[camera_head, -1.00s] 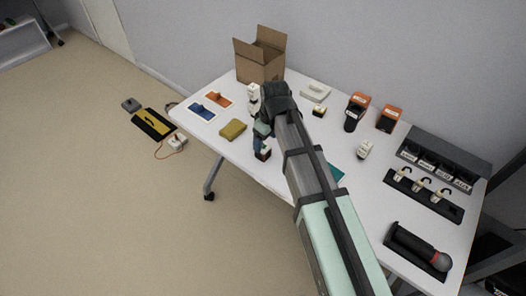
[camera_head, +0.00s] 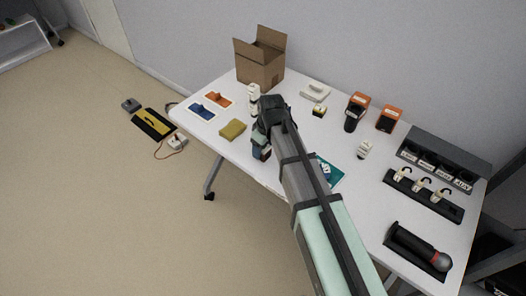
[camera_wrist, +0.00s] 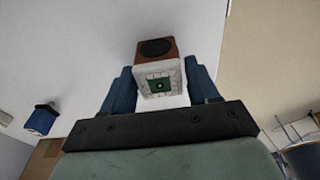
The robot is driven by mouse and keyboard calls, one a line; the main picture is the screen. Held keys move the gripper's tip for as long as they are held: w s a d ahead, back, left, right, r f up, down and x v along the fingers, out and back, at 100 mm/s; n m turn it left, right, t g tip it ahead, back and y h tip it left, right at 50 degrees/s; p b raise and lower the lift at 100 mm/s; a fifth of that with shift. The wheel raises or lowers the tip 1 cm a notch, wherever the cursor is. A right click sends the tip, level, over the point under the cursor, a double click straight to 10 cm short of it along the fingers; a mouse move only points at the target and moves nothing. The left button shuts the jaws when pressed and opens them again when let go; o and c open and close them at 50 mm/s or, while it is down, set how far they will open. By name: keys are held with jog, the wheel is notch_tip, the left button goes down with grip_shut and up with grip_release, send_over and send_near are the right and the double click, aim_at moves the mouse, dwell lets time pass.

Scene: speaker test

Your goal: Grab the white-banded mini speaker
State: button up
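The mini speaker (camera_wrist: 159,72) shows in the wrist view as a small box with a reddish-brown body, a dark round cone, a white band and a green patch on the near face. My gripper (camera_wrist: 160,82) has its two blue fingers on either side of it, apart and open. Whether either finger touches it is hard to tell. In the head view my gripper (camera_head: 262,146) points down near the table's front edge, and the speaker (camera_head: 261,154) shows only partly, low at the fingers, seemingly on the table.
The white table (camera_head: 225,152) holds a yellow sponge-like block (camera_head: 232,128) left of the gripper, a white stacked item (camera_head: 254,98) behind it and an open cardboard box (camera_head: 260,65) at the back. A teal mat (camera_head: 335,176) lies right of the arm. Dark racks stand farther right.

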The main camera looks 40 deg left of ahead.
jog(key=c, duration=0.7)
jog(key=shift+r, duration=0.1)
jog(key=shift+c, duration=0.2)
